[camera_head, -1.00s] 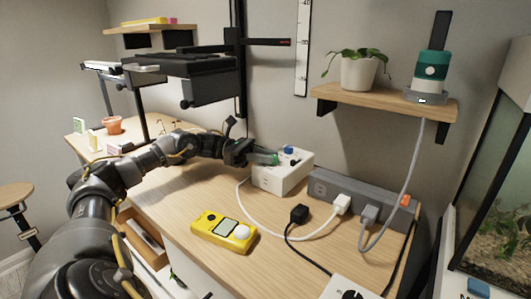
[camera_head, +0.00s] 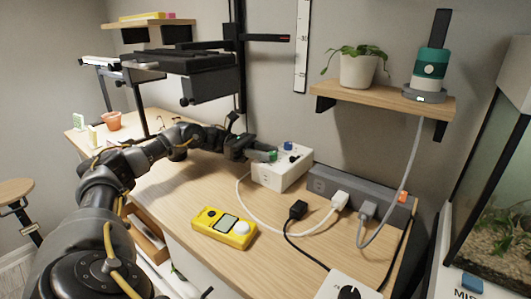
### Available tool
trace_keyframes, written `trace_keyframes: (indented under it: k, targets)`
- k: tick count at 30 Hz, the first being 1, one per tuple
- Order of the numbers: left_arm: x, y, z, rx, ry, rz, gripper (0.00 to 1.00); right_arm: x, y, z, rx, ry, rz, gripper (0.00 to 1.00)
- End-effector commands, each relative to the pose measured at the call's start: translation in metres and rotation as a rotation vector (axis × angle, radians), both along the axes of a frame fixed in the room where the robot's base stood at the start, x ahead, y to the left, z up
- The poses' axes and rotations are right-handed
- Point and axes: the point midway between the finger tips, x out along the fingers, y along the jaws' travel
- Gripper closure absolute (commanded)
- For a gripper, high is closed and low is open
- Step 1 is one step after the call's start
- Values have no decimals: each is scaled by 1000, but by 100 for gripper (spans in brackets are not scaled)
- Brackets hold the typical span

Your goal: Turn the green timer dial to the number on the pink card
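The green timer dial (camera_head: 272,154) shows as a small green patch at the left end of a white timer box (camera_head: 284,173) on the wooden bench. My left gripper (camera_head: 262,155) reaches in from the left, with its fingertips right at the green dial and covering part of it. I cannot tell whether the fingers are closed on the dial or only beside it. The dial's marks are too small to read. The pink card is not visible now, and my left arm crosses the area beside the other cards. My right gripper is not in view.
A blue dial (camera_head: 287,146) sits close beside the green one. A yellow meter (camera_head: 224,227) lies in front. A grey power strip (camera_head: 345,187) with plugs and cables is to the right. A green card (camera_head: 79,121) and a yellow card (camera_head: 92,135) stand far left.

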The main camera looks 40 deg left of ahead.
Motion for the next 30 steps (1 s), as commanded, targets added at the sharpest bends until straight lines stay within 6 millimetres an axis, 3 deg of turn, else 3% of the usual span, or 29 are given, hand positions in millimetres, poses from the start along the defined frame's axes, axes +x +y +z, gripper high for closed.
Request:
trace_keyframes:
  k: [2, 18, 30]
  targets:
    - [0, 0, 0, 0, 0, 0, 55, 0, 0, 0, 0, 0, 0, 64]
    - [0, -1, -1, 0, 0, 3, 55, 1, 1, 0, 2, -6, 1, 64]
    - [-3, -2, -6, 2, 4, 106, 55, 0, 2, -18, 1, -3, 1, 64]
